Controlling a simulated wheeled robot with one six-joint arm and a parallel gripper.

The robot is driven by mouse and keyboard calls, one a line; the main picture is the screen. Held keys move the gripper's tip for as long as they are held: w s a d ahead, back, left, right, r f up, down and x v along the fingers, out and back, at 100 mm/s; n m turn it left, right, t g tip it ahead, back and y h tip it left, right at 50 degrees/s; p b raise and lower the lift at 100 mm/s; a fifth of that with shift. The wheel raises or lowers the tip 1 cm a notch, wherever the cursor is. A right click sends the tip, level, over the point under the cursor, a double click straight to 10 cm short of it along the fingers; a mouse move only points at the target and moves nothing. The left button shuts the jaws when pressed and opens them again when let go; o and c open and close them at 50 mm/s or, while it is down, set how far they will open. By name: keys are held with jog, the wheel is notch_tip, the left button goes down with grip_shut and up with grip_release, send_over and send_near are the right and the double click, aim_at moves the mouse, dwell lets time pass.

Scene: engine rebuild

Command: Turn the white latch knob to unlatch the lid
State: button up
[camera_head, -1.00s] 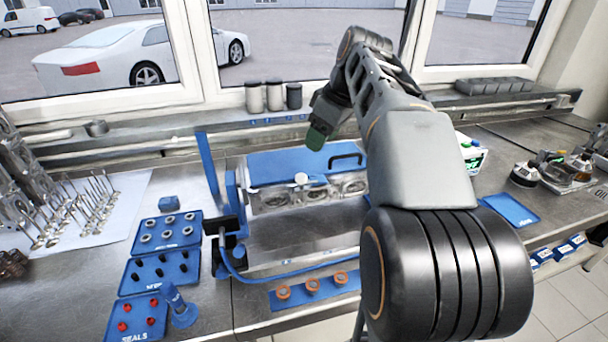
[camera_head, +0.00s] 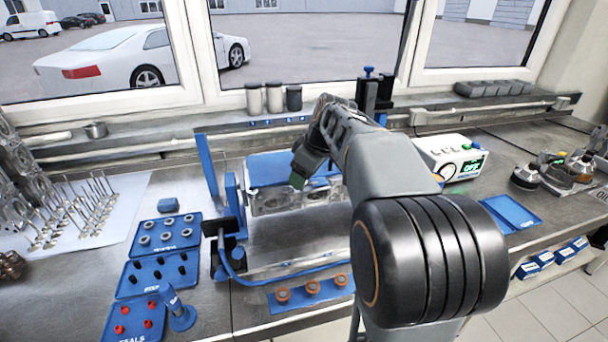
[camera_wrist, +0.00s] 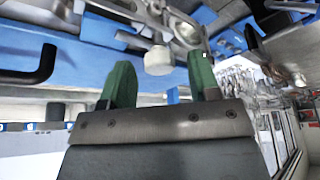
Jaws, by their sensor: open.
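The white latch knob (camera_wrist: 158,60) shows in the wrist view, in the gap between the two green fingertips, with space on both sides of it. How far it lies beyond the tips I cannot tell. My gripper (camera_wrist: 160,74) is open and empty; in the head view it (camera_head: 298,181) is down at the front edge of the blue lid (camera_head: 268,169) and hides the knob. The lid lies over the box with the clear front; its black handle (camera_wrist: 30,70) shows at the left in the wrist view.
A blue upright frame (camera_head: 208,170) stands left of the box. Blue trays of small parts (camera_head: 160,272) lie at the left front. A white LCL unit (camera_head: 445,150) and a dark post with a blue knob (camera_head: 370,95) stand to the right.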

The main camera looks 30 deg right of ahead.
jog(key=shift+f, duration=0.2)
jog(key=c, duration=0.9)
